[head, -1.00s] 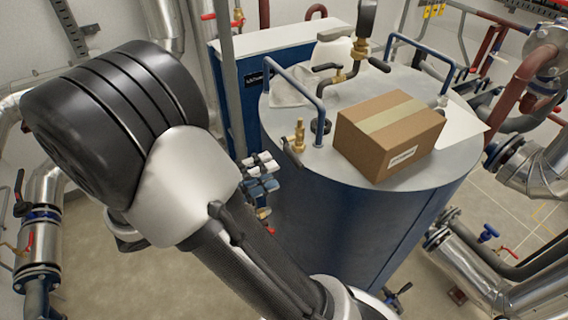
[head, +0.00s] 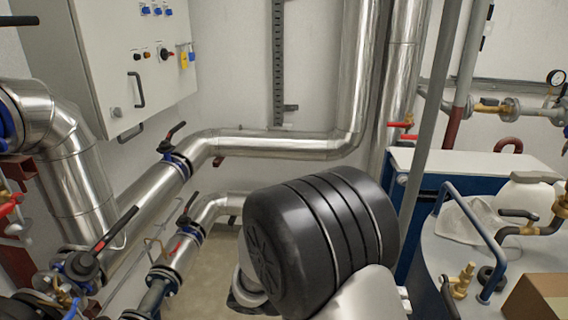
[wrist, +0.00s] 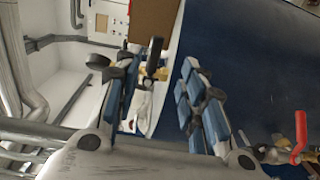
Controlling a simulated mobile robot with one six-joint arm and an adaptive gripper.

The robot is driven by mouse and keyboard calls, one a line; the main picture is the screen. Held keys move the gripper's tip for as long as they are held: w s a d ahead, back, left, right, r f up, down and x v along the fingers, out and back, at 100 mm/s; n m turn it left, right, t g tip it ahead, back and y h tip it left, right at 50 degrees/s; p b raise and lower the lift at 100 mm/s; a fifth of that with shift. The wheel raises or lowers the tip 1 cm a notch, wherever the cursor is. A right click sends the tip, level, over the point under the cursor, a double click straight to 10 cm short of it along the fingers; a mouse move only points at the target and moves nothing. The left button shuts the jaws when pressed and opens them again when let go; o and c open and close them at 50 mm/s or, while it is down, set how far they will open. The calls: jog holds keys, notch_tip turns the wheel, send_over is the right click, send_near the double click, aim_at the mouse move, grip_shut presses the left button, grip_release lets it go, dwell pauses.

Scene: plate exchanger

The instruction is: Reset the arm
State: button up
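My arm's black joint cap and pale link fill the lower middle of the head view. My gripper (wrist: 170,66) shows only in the wrist view. Its two fingers with blue pads stand apart with a clear gap, and I see nothing held between them. The blue side of the tank (wrist: 245,60) lies beyond and to the right of the fingers; I cannot tell the exact distance. In the head view my gripper is out of sight.
The tank's grey top (head: 440,255) with a blue rail and a cardboard box (head: 540,298) is at lower right. Silver pipes (head: 290,146) and black-handled valves stand left and behind. A white control cabinet (head: 110,60) is upper left. A red valve handle (wrist: 299,137) is right in the wrist view.

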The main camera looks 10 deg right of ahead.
jog(key=s+y, duration=1)
jog(key=a+r+n+t+y, duration=0.2)
jog(key=a+n+t+y, duration=0.1)
jog(key=a+t+y, duration=0.4)
jog(key=shift+w+a+r+t, duration=0.25)
jog(key=shift+a+t, duration=0.4)
jog(key=shift+t, duration=0.45)
